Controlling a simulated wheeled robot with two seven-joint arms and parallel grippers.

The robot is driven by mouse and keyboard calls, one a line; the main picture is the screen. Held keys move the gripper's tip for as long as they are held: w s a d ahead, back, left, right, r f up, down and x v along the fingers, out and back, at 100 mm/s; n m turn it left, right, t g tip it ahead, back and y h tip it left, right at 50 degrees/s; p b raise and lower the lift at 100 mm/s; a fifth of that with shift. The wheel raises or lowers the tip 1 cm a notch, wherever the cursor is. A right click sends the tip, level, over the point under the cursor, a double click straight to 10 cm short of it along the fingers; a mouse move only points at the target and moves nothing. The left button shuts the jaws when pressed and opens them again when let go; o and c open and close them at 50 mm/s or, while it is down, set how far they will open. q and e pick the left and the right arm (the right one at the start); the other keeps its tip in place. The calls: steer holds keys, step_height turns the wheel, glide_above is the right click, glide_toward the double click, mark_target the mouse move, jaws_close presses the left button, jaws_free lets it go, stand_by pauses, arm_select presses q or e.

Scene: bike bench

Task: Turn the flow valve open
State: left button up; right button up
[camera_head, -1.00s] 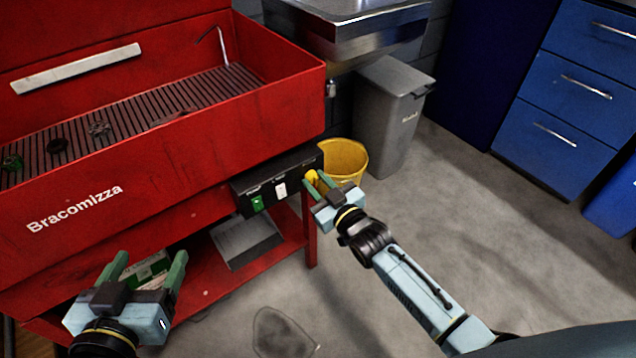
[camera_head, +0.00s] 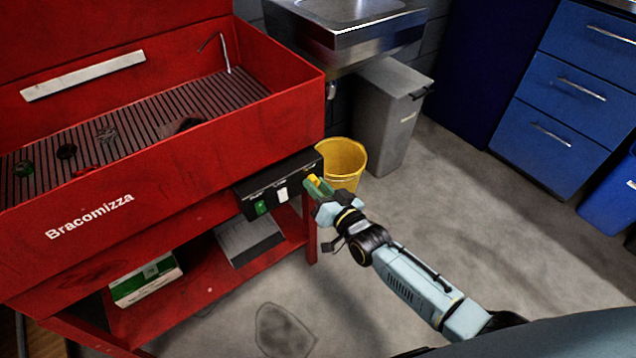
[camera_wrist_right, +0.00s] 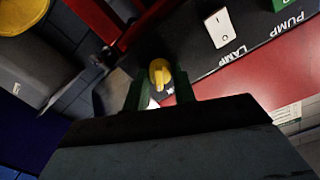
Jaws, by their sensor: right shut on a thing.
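The flow valve is a small yellow knob (camera_head: 313,178) at the right end of a black control box (camera_head: 262,196) on the front of the red parts washer. The knob also shows in the right wrist view (camera_wrist_right: 159,75), between the green fingers. My right gripper (camera_head: 319,187) is shut on the knob, its fingers on either side of it; in the right wrist view its fingertips (camera_wrist_right: 158,80) flank the knob. The knob's far side is hidden. My left gripper is out of the head view.
The box carries a green pump switch (camera_head: 261,207) and a white lamp switch (camera_head: 282,195), close to the left of my right gripper. A yellow bucket (camera_head: 343,160) and a grey bin (camera_head: 391,110) stand behind it.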

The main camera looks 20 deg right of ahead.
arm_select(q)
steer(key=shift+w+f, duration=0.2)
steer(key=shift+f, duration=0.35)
arm_select(e)
steer(key=shift+m, duration=3.2)
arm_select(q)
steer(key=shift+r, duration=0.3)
arm_select(e)
steer(key=o, duration=1)
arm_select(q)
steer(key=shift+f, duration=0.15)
